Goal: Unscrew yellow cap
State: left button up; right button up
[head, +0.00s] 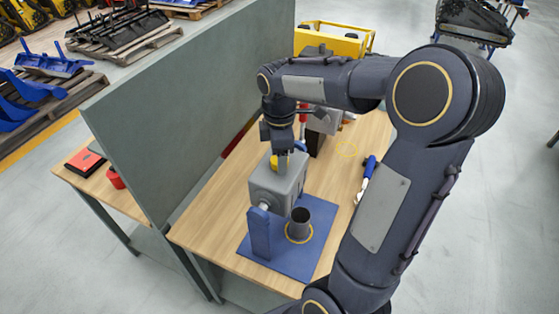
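The yellow cap (274,161) shows as a small yellow patch at the top of a grey box-shaped housing (272,188). The housing is mounted on a blue fixture (261,234) on the wooden bench. My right gripper (283,163) points down at the top of the housing, right at the cap. Its fingers hide part of the cap, and I cannot tell whether they grip it or only stand around it. My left gripper is not in view.
A dark cup (300,224) with a yellow ring stands on the fixture's base. A blue-handled tool (367,169) lies on the bench (335,185) to the right. A tall grey-green panel (190,110) borders the bench at left. A yellow crate (330,40) is at the back.

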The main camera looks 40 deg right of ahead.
jog(key=m, duration=1.3)
jog(key=shift+m, duration=0.3)
jog(key=m, duration=0.5)
jog(key=c, duration=1)
jog(key=n, duration=0.6)
jog(key=shift+n, duration=0.4)
jog(key=shift+c, duration=0.2)
jog(key=n, duration=0.3)
